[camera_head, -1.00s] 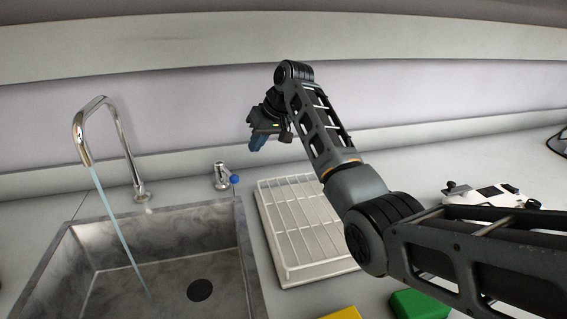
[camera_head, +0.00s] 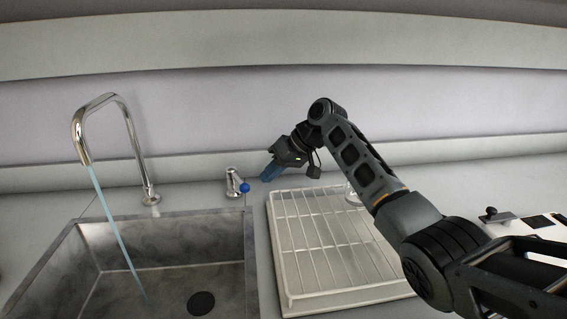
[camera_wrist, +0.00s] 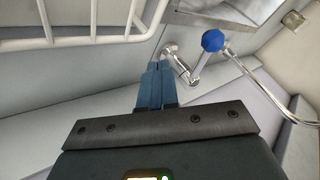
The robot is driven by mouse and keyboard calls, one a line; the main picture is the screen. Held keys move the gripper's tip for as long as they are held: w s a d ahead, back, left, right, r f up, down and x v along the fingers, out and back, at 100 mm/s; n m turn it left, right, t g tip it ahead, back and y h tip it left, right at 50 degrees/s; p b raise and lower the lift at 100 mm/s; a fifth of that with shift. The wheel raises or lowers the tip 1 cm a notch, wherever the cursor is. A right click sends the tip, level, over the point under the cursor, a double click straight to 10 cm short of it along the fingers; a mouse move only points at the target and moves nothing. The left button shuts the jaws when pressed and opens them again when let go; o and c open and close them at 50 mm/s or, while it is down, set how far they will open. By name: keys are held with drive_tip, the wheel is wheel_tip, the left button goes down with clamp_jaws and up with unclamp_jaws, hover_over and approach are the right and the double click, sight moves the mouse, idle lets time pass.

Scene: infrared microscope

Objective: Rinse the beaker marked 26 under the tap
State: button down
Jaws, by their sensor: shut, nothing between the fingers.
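The tap (camera_head: 128,150) arches over the grey stone sink (camera_head: 255,262), and a thin blue stream of water (camera_head: 115,232) runs from it into the basin. A small chrome valve with a blue knob (camera_head: 244,187) stands on the counter right of the tap; its blue knob also shows in the wrist view (camera_wrist: 212,41). My gripper (camera_head: 267,177) is shut and empty, its blue fingers pointing down to the right of the knob. In the wrist view my fingertips (camera_wrist: 158,64) appear close to the valve; contact cannot be told. No beaker marked 26 is readable.
A white wire drying rack (camera_head: 325,240) stands right of the sink. A small clear object (camera_head: 352,196) on its far side is partly hidden by my arm. White equipment (camera_head: 540,222) sits at the right. The wall runs close behind the tap.

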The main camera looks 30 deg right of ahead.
sight(237, 179)
drive_tip(key=shift+a+r, duration=0.1)
drive_tip(key=shift+a, duration=2.1)
drive_tip(key=shift+a+p, duration=0.15)
drive_tip(key=shift+p, duration=0.2)
drive_tip(key=shift+s+a+r+p, duration=0.15)
drive_tip(key=shift+a+r+p, duration=0.05)
drive_tip(key=shift+a+p, duration=0.55)
drive_tip(key=shift+f, duration=0.1)
drive_tip(key=shift+d, duration=0.1)
